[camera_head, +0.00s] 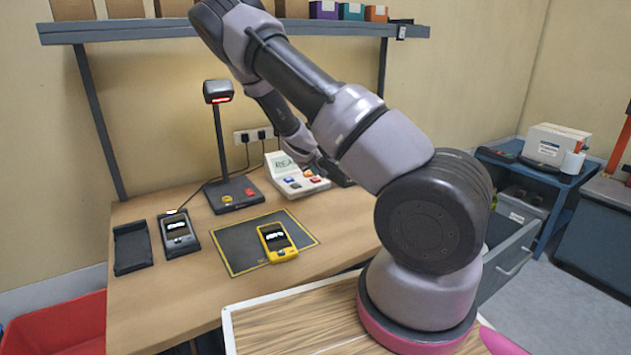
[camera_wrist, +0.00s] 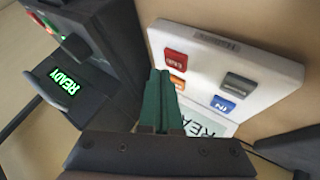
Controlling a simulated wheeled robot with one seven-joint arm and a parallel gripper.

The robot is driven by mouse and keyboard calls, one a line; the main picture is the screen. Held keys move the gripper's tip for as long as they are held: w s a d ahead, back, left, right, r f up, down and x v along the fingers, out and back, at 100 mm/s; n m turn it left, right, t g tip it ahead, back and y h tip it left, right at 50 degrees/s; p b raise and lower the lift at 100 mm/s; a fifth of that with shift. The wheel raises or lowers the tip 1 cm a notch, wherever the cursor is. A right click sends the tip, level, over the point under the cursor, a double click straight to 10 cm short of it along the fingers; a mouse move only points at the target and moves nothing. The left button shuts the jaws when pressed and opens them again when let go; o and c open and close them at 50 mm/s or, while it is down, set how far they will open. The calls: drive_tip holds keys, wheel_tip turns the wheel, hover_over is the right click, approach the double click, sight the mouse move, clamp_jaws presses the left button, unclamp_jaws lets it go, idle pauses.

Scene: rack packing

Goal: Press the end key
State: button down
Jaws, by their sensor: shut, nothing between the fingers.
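The white key panel (camera_wrist: 270,70) shows in the wrist view with a red key (camera_wrist: 175,60) whose upside-down label appears to read END. It also has an orange key (camera_wrist: 177,84), a grey key (camera_wrist: 238,84), a blue key (camera_wrist: 222,103) and a display (camera_wrist: 208,128) reading READY. My gripper (camera_wrist: 160,73) is shut and empty, its green fingertips just left of the red key in the picture. I cannot tell whether they touch anything. In the head view the panel (camera_head: 283,163) stands at the back of the table; my arm hides the fingertips there.
A dark device (camera_wrist: 110,55) with a green READY display is left of my fingers in the wrist view. In the head view, a scanner stand (camera_head: 220,140), a yellow handheld (camera_head: 276,241) on a dark mat (camera_head: 238,248), a grey handheld (camera_head: 178,233) and an empty cradle (camera_head: 132,247) occupy the table.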

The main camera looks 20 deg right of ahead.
sight(315, 181)
drive_tip(key=shift+f, duration=0.15)
idle(0.4)
drive_tip(key=shift+f, duration=0.25)
drive_tip(key=shift+f, duration=0.4)
idle(0.6)
drive_tip(key=shift+r, duration=0.8)
drive_tip(key=shift+r, duration=0.1)
drive_tip(key=shift+r, duration=2.4)
